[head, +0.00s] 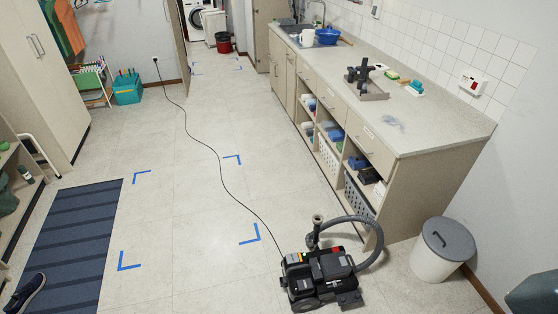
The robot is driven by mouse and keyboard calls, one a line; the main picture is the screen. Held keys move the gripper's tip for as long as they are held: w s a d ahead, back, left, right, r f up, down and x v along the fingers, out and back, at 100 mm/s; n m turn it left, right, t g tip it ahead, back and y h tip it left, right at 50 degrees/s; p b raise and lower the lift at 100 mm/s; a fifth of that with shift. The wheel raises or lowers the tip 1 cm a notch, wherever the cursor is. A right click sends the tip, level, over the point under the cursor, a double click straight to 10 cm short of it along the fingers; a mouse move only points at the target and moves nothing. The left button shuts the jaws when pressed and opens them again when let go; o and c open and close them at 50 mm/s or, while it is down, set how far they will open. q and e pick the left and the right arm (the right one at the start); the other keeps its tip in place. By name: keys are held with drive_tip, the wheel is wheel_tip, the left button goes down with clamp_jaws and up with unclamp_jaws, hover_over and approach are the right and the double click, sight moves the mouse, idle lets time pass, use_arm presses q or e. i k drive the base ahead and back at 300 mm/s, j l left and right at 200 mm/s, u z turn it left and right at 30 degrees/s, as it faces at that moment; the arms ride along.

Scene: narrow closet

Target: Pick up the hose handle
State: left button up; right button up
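A black vacuum-like machine (320,277) with red and yellow marks stands on the floor at the lower middle right. A grey ribbed hose (374,232) arches up from its right side and over its top. The hose's left end meets an upright dark tube with a pale open top (317,224), which looks like the hose handle. It stands at the back of the machine, in front of the counter. The lower part of the handle is partly hidden by the machine. Neither of my grippers shows in the head view.
A black cord (222,165) runs across the floor from the machine to a wall socket. The counter (420,130) with open shelves stands behind it. A lidded white bin (437,262) is to its right. A striped blue mat (70,245) lies left.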

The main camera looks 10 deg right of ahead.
sight(315, 242)
drive_tip(key=i, duration=1)
drive_tip(key=i+j, duration=0.15)
drive_tip(key=i, duration=0.8)
drive_tip(key=i+z, duration=0.65)
drive_tip(key=z, duration=0.15)
drive_tip(key=i+j+z, duration=0.15)
drive_tip(key=i+z, duration=0.3)
drive_tip(key=i+j+z, duration=0.2)
drive_tip(key=z, duration=0.2)
drive_tip(key=i+j+z, duration=0.2)
drive_tip(key=j+z, duration=0.2)
drive_tip(key=i+j+z, duration=0.25)
drive_tip(key=z, duration=0.15)
drive_tip(key=i+j+z, duration=0.15)
drive_tip(key=j+z, duration=0.15)
drive_tip(key=z, duration=0.15)
drive_tip(key=i+j+z, duration=0.15)
drive_tip(key=j+z, duration=0.25)
drive_tip(key=i+j+z, duration=0.1)
drive_tip(key=j+z, duration=0.3)
drive_tip(key=l, duration=0.1)
